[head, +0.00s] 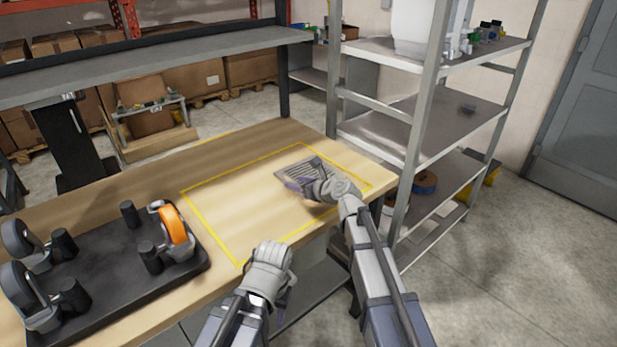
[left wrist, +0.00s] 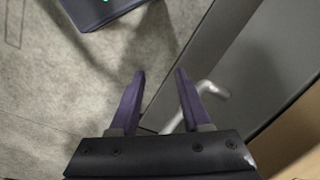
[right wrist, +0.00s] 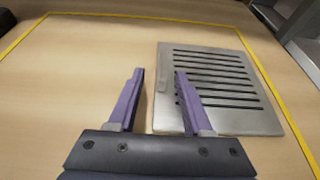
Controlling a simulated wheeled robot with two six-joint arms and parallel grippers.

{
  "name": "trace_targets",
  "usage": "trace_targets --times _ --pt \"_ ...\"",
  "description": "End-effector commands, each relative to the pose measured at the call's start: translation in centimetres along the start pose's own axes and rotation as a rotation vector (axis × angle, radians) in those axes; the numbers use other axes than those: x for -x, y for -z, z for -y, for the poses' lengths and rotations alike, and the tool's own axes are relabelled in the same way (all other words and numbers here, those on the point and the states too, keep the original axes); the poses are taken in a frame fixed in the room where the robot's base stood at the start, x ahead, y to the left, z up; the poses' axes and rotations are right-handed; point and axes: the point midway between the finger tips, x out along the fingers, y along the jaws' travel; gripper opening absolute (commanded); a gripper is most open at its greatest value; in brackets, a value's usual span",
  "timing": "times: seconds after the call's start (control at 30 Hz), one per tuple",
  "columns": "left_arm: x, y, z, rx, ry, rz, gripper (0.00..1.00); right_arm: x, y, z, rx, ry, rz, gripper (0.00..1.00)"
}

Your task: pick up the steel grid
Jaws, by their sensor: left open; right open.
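The steel grid (head: 303,169) is a flat slotted metal plate lying on the wooden table inside the yellow outline, near its back right part. It also shows in the right wrist view (right wrist: 212,62). My right gripper (head: 299,187) is open and empty at the grid's near left edge. In the right wrist view its right finger overlaps the plate's left edge and its left finger (right wrist: 136,92) is over bare wood; I cannot tell whether it touches. My left gripper (head: 284,296) is open and empty, in front of the table's edge. In the left wrist view its fingers (left wrist: 157,95) point at the floor.
A black tray (head: 110,305) with caster wheels and posts stands at the left of the table; one wheel is orange (head: 174,226). A metal shelf rack (head: 415,120) stands at the right. The left of the yellow outline is clear.

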Motion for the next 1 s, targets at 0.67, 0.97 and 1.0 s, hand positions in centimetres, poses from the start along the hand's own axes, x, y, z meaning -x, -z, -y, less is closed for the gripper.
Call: trace_targets --times 0.67,0.97,1.0 --pt "-1.0 0.1 -0.1 0.000 0.000 0.000 0.47 -4.7 -0.9 0.4 0.000 0.000 0.000 0.41" --pt "-1.0 0.1 -0.1 0.000 0.000 0.000 0.47 -4.7 -0.9 0.4 0.000 0.000 0.000 0.07" --pt "-1.0 0.1 -0.1 0.000 0.000 0.000 0.47 -4.7 -0.9 0.4 0.000 0.000 0.000 0.03"
